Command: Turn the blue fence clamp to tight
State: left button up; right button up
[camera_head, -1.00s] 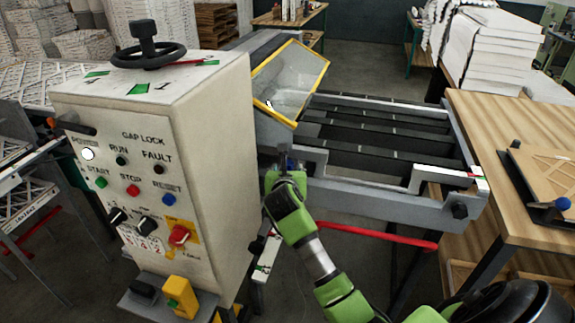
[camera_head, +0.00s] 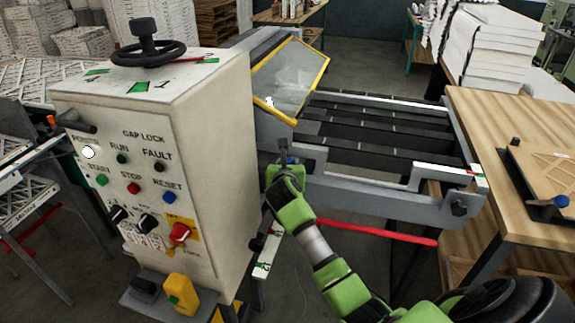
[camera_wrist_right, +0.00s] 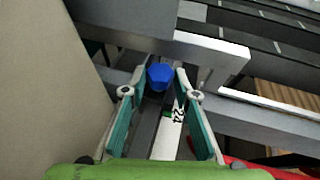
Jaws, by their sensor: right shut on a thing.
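The blue fence clamp (camera_wrist_right: 160,76) is a faceted blue knob below the grey front rail in the right wrist view. My right gripper (camera_wrist_right: 163,84) is shut on it, with a green-lined finger on either side. In the head view my right gripper (camera_head: 286,157) is at the left front corner of the conveyor frame, and only a speck of blue (camera_head: 291,160) shows by its fingers. A white scale strip (camera_wrist_right: 168,132) with black figures and a green mark runs below the knob. The clamp's turn angle cannot be read. My left gripper is out of view.
The control cabinet (camera_head: 165,175) stands close to the left of my right gripper. The grey conveyor frame (camera_head: 385,198) lies to the right, with a red bar (camera_head: 380,233) below it. A wooden bench (camera_head: 500,130) with a board and another blue knob (camera_head: 561,202) is further right.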

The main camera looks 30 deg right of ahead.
jog(key=shift+w+a+f+m+g+h+b, duration=0.15)
jog(key=shift+m+g+h+b, duration=0.35)
jog(key=shift+b, duration=0.4)
jog(key=shift+w+a+f+m+g+h+b, duration=0.15)
jog(key=shift+m+g+h+b, duration=0.15)
jog(key=shift+m+h+b, duration=0.45)
jog(key=shift+r+b, duration=0.2)
jog(key=shift+b, duration=0.3)
jog(key=shift+s+r+g, duration=0.1)
jog(key=shift+g, duration=0.2)
jog(key=o, duration=1.1)
jog(key=shift+r, duration=0.1)
notch_tip(320, 180, up, 10)
jog(key=shift+f, duration=0.15)
